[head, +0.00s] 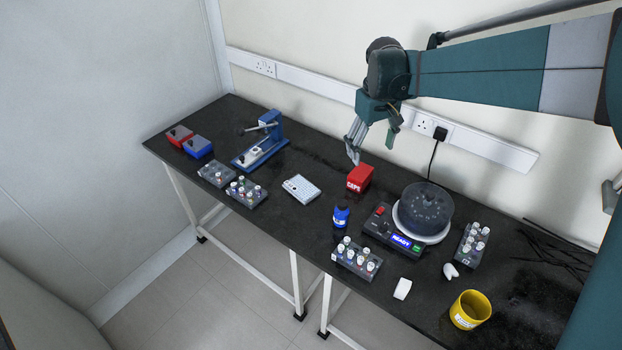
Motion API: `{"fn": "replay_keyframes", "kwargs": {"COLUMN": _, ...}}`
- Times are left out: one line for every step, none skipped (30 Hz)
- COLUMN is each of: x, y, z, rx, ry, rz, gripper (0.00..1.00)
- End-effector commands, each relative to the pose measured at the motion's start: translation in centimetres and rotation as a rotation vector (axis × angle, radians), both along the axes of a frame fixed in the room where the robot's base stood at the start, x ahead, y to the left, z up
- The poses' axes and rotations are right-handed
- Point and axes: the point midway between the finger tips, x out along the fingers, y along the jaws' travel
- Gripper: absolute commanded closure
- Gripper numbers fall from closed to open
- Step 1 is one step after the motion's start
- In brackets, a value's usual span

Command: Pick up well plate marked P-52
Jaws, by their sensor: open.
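A white well plate (301,188) lies flat near the middle of the black bench. Its marking is too small to read, so I cannot tell whether it says P-52. My gripper (372,152) hangs from the arm with its fingers pointing down, apart and empty. In the head view it appears up and to the right of the plate, over the red CAPS box (359,178). I cannot judge its exact height above the bench. Nothing covers the plate.
A blue press (262,142) and vial racks (247,191) stand left of the plate. A blue bottle (341,216), another vial rack (356,258) and a domed machine reading READY (424,212) stand to its right. A yellow cup (469,310) is at the front right.

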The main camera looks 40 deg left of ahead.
Motion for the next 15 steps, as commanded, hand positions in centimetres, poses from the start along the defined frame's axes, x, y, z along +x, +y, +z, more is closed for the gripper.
{"fn": "replay_keyframes", "kwargs": {"x": 0.0, "y": 1.5, "z": -0.6, "rx": -0.008, "ry": 0.007, "rz": 0.019, "gripper": 0.31}}
{"fn": "replay_keyframes", "kwargs": {"x": -0.2, "y": 2.2, "z": -1.0, "rx": -0.012, "ry": 0.011, "rz": 0.03, "gripper": 0.31}}
{"fn": "replay_keyframes", "kwargs": {"x": -0.2, "y": 3.2, "z": -1.5, "rx": -0.018, "ry": 0.017, "rz": 0.045, "gripper": 0.31}}
{"fn": "replay_keyframes", "kwargs": {"x": -0.3, "y": 3.9, "z": -1.8, "rx": -0.022, "ry": 0.021, "rz": 0.054, "gripper": 0.31}}
{"fn": "replay_keyframes", "kwargs": {"x": -0.4, "y": 4.7, "z": -2.2, "rx": -0.027, "ry": 0.024, "rz": 0.064, "gripper": 0.31}}
{"fn": "replay_keyframes", "kwargs": {"x": -0.6, "y": 5.7, "z": -2.8, "rx": -0.034, "ry": 0.031, "rz": 0.08, "gripper": 0.31}}
{"fn": "replay_keyframes", "kwargs": {"x": -0.7, "y": 6.4, "z": -3.1, "rx": -0.038, "ry": 0.034, "rz": 0.09, "gripper": 0.31}}
{"fn": "replay_keyframes", "kwargs": {"x": -0.8, "y": 7.1, "z": -3.6, "rx": -0.042, "ry": 0.038, "rz": 0.101, "gripper": 0.31}}
{"fn": "replay_keyframes", "kwargs": {"x": -1.0, "y": 8.1, "z": -4.1, "rx": -0.048, "ry": 0.043, "rz": 0.115, "gripper": 0.31}}
{"fn": "replay_keyframes", "kwargs": {"x": -1.2, "y": 8.8, "z": -4.5, "rx": -0.053, "ry": 0.047, "rz": 0.126, "gripper": 0.31}}
{"fn": "replay_keyframes", "kwargs": {"x": -1.4, "y": 9.5, "z": -4.9, "rx": -0.058, "ry": 0.052, "rz": 0.136, "gripper": 0.31}}
{"fn": "replay_keyframes", "kwargs": {"x": -1.6, "y": 10.5, "z": -5.5, "rx": -0.064, "ry": 0.057, "rz": 0.149, "gripper": 0.31}}
{"fn": "replay_keyframes", "kwargs": {"x": -1.8, "y": 11.2, "z": -5.9, "rx": -0.069, "ry": 0.061, "rz": 0.16, "gripper": 0.31}}
{"fn": "replay_keyframes", "kwargs": {"x": -2.0, "y": 11.9, "z": -6.4, "rx": -0.072, "ry": 0.064, "rz": 0.171, "gripper": 0.31}}
{"fn": "replay_keyframes", "kwargs": {"x": -2.3, "y": 12.9, "z": -7.0, "rx": -0.079, "ry": 0.07, "rz": 0.185, "gripper": 0.31}}
